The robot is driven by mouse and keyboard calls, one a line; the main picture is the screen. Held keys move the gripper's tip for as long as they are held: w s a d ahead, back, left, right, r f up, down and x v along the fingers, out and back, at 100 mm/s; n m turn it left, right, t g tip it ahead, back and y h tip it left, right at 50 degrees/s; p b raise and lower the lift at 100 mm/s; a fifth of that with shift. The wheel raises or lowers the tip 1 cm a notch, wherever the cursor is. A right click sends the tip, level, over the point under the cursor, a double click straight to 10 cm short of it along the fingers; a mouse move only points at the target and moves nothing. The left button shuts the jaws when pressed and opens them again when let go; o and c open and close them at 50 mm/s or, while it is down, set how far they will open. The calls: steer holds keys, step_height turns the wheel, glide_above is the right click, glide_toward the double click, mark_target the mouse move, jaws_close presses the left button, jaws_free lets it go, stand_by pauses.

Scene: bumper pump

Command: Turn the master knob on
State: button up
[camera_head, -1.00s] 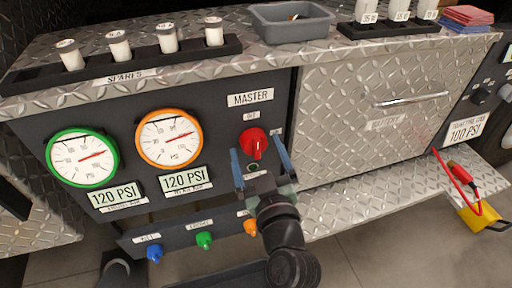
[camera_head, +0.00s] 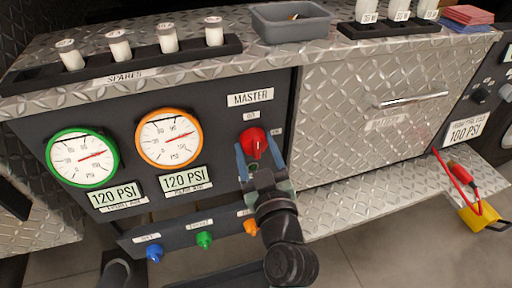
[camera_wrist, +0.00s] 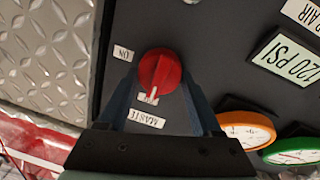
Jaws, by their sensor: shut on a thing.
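The red master knob (camera_head: 254,143) sits on the dark panel under the MASTER label (camera_head: 250,98). In the wrist view the knob (camera_wrist: 160,74) has a white pointer mark aimed toward the MASTER label (camera_wrist: 146,118), with a small label partly hidden there. The ON label (camera_wrist: 123,53) lies to the side of the knob, off the pointer's direction. My gripper (camera_head: 261,159) is at the knob, one finger on each side. Its two blue fingers are shut on the knob, and they hide part of its sides.
Green (camera_head: 82,158) and orange (camera_head: 169,138) gauges are left of the knob. Blue (camera_head: 154,253), green (camera_head: 204,240) and orange (camera_head: 251,227) small knobs sit on a lower strip. A metal drawer (camera_head: 370,110) is to the right. Vials in a black rack (camera_head: 130,66) stand above.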

steer(key=shift+m, duration=0.3)
steer(key=m+p, duration=0.2)
steer(key=m, duration=0.1)
steer(key=shift+d+r+m+g, duration=0.1)
steer(key=shift+r+m+g, duration=0.05)
steer(key=shift+m+g, duration=0.15)
steer(key=m+p, duration=0.2)
steer(key=m, duration=0.2)
steer(key=shift+d+y, duration=0.15)
steer(key=shift+y, duration=0.15)
steer(key=m+p, duration=0.2)
steer(key=m, duration=0.2)
steer(key=shift+w+d+m, duration=0.1)
steer(key=shift+m, duration=0.2)
steer(key=shift+f+m+g+y+p, duration=0.1)
steer(key=shift+m+g+y+p, duration=0.2)
steer(key=shift+m, duration=0.75)
steer(key=shift+f+m+g+p, duration=0.1)
steer(key=shift+m+p, duration=0.3)
steer(key=shift+m, duration=0.65)
steer(key=o, duration=1.4)
